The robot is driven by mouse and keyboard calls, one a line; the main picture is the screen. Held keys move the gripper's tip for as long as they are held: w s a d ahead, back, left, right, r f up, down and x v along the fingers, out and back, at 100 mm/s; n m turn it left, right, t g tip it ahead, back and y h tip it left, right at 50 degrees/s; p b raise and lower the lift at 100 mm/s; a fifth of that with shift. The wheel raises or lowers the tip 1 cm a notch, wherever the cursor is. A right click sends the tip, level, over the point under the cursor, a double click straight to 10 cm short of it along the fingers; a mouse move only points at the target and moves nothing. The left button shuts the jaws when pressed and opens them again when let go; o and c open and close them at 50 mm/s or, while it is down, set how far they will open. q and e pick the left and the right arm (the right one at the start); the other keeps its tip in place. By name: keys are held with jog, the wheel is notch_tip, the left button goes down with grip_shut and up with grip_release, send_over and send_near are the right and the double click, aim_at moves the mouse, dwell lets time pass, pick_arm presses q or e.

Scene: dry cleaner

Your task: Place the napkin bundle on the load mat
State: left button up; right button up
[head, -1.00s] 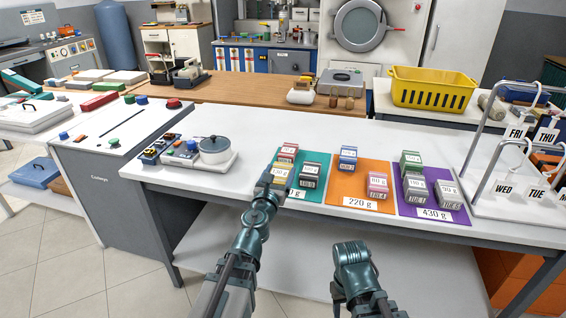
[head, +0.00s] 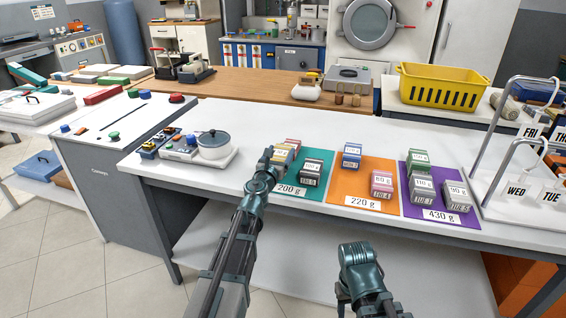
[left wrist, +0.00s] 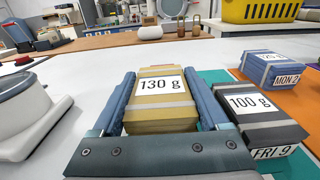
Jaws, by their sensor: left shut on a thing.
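My left gripper (head: 270,160) is shut on a yellow bundle (left wrist: 158,118) labelled 130 g, with a finger on each side of it. The bundle is at the left edge of the teal mat (head: 262,184) marked 200 g; whether it touches anything below is hidden. A grey 100 g bundle (head: 311,172) is on the teal mat, just right of the held one in the left wrist view (left wrist: 262,122). A pink bundle (head: 294,142) shows behind my gripper. My right arm is low at the centre right; its fingertips cannot be made out.
An orange mat (head: 345,193) marked 220 g and a purple mat (head: 462,205) marked 430 g hold more bundles. A metal rack (head: 478,150) with day tags stands at the right.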

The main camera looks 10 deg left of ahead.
pick_arm(q)
notch_tip(320, 180, down, 2)
jog(key=shift+s+d+f+b, duration=0.1)
jog(key=shift+b, duration=0.4)
pick_arm(e)
jog(key=shift+d+f, duration=0.25)
jog(key=shift+f, duration=0.25)
jog(key=shift+d+f, duration=0.2)
jog(key=shift+f, duration=0.25)
pick_arm(q)
jog(key=o, duration=1.4)
jog(key=shift+c, duration=0.2)
pick_arm(e)
jog(key=shift+f, duration=0.15)
